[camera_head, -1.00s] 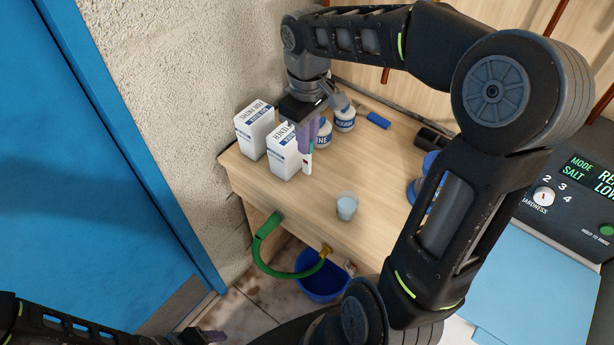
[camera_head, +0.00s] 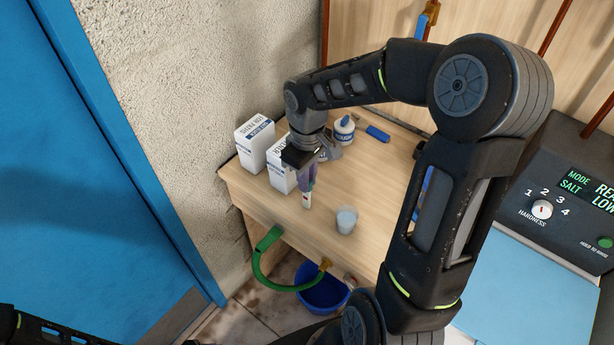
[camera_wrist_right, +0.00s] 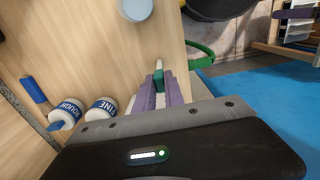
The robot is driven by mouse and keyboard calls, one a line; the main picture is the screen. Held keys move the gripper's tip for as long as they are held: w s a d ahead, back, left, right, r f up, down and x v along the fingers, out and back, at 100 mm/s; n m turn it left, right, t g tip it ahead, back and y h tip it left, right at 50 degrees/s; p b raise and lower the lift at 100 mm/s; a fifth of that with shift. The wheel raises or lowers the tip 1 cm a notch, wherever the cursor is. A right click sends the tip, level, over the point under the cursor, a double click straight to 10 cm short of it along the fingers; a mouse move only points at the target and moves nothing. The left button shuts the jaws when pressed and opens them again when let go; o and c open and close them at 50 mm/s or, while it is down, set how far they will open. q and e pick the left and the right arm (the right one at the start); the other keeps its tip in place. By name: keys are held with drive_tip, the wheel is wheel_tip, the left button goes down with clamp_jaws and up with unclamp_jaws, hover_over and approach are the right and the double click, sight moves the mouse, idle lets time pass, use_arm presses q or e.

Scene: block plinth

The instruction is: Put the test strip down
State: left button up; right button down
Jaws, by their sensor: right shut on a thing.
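The test strip (camera_head: 306,201) is a thin, pale strip with a small red mark at its lower end. My right gripper (camera_head: 308,182) is shut on it with purple fingers and holds it hanging over the wooden table (camera_head: 325,235), left of a small clear cup (camera_head: 346,220). In the right wrist view the strip (camera_wrist_right: 158,65) sticks out from between the purple fingers (camera_wrist_right: 158,90), with a green part near the tips. I cannot tell whether its end touches the table. My left arm shows only at the bottom left; its gripper is out of view.
Two white cartons (camera_head: 255,143) stand left of the gripper. Two white bottles (camera_wrist_right: 100,108) and a blue cylinder (camera_head: 378,134) are behind. A grey control box (camera_head: 575,190) is at right. Tabletop around the cup is clear.

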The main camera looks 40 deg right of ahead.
drive_tip(key=shift+f, duration=0.1)
drive_tip(key=c, duration=1.4)
unclamp_jaws()
drive_tip(key=shift+c, duration=0.2)
wheel_tip(320, 180, up, 12)
drive_tip(key=shift+b, duration=0.35)
